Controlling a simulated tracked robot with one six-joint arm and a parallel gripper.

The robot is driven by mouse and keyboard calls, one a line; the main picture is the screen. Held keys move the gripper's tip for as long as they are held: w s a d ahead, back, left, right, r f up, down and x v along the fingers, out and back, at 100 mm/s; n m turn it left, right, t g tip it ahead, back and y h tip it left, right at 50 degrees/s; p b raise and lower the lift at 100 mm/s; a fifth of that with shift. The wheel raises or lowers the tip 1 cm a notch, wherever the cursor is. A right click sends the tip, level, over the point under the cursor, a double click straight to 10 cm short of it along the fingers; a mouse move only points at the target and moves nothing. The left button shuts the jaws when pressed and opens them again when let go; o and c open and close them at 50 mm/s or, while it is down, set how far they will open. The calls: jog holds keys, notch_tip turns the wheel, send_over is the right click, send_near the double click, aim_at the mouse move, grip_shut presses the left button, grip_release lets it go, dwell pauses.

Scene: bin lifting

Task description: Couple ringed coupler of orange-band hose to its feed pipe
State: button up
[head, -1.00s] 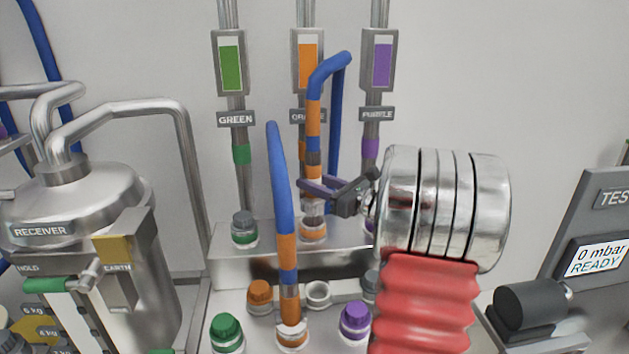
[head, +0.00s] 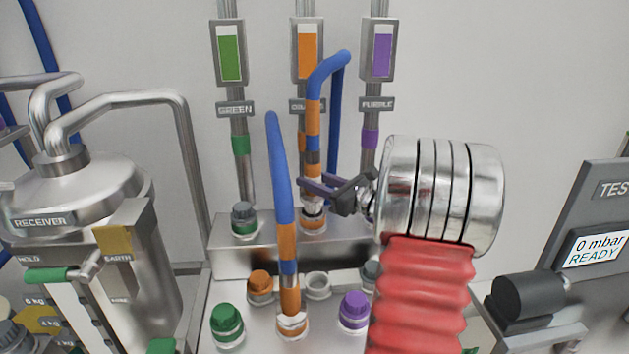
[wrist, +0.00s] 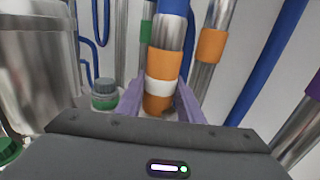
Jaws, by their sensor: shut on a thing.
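My gripper (head: 318,188) is shut on the coupler of a blue hose (head: 330,62) with orange bands. In the wrist view the coupler (wrist: 159,85) stands upright between the purple fingers, with a white ring between orange bands. In the head view its lower end (head: 313,215) is at the raised steel ledge, below the orange feed pipe's tag (head: 307,50). I cannot tell whether it is seated there. The orange-banded feed pipe (wrist: 210,45) runs beside it in the wrist view. A second orange-banded blue hose (head: 283,190) stands in a front socket.
A green-banded pipe with a dark-capped fitting (head: 244,220) stands left, a purple-banded pipe (head: 370,138) right. The test unit (head: 600,245) reads 0 mbar READY.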

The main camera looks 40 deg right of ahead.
aim_at(320, 155)
jog(key=shift+f, duration=0.15)
jog(key=shift+w+f, duration=0.1)
jog(key=shift+f, duration=0.8)
jog(key=shift+f, duration=1.2)
dwell(1.2)
jog(key=o, duration=1.8)
jog(key=shift+r, duration=0.2)
jog(key=shift+r, duration=5.9)
